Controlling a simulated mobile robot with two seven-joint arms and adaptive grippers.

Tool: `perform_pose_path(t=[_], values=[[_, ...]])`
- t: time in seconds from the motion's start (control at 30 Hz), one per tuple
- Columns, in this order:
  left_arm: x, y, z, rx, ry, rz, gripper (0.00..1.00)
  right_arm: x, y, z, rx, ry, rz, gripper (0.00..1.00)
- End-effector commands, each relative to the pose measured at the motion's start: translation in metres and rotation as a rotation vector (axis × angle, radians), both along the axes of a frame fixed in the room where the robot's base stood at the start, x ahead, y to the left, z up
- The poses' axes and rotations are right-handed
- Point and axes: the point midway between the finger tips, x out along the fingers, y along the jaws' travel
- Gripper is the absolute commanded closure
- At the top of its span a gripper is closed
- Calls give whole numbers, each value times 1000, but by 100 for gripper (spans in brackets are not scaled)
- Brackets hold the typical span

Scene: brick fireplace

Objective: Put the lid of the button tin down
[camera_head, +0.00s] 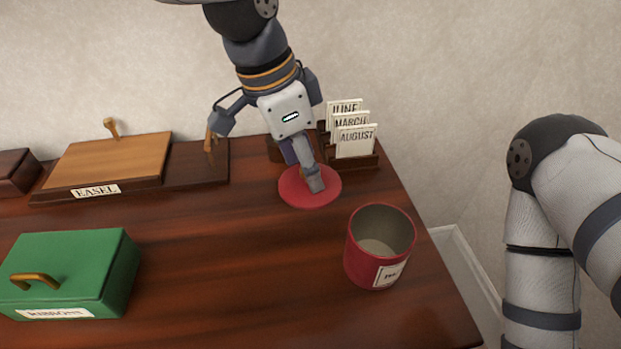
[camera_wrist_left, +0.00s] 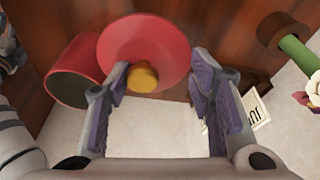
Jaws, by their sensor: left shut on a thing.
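The lid (camera_head: 300,198) is a flat red disc with a wooden knob, to the upper left of the red button tin (camera_head: 358,262). My left gripper (camera_head: 264,157) is over the lid and shut on its knob. In the left wrist view, the knob (camera_wrist_left: 143,77) of the lid (camera_wrist_left: 145,42) shows between the fingers, close against the left one. I cannot tell whether the lid touches the table. The tin stands upright and open, its label partly readable; it also shows in the left wrist view (camera_wrist_left: 68,62). My right gripper is out of view.
A card holder (camera_head: 350,162) with month cards stands just behind the lid. A wooden easel box (camera_head: 110,160) is at the back left, and a green ribbon box (camera_head: 75,265) at the front left. The middle of the table (camera_head: 220,270) is clear.

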Motion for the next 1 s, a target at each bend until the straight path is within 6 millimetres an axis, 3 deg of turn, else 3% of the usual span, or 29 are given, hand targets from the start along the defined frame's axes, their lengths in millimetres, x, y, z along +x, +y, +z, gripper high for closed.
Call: perform_pose_path(t=[0.1, 0.2, 0.43, 0.6, 0.97, 1.0], values=[[25, -4, -32, 1, 15, -1, 80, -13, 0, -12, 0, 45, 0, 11], [39, -6, -48, 0, 10, 0, 80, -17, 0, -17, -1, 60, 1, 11], [56, -9, -65, 0, 4, -1, 80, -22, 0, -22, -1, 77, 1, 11], [58, -9, -94, 1, 2, -2, 80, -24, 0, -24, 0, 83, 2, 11], [58, -9, -97, 0, -1, -1, 80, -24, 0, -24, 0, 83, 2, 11], [58, -9, -97, 0, -1, -1, 43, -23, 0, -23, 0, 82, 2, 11]])
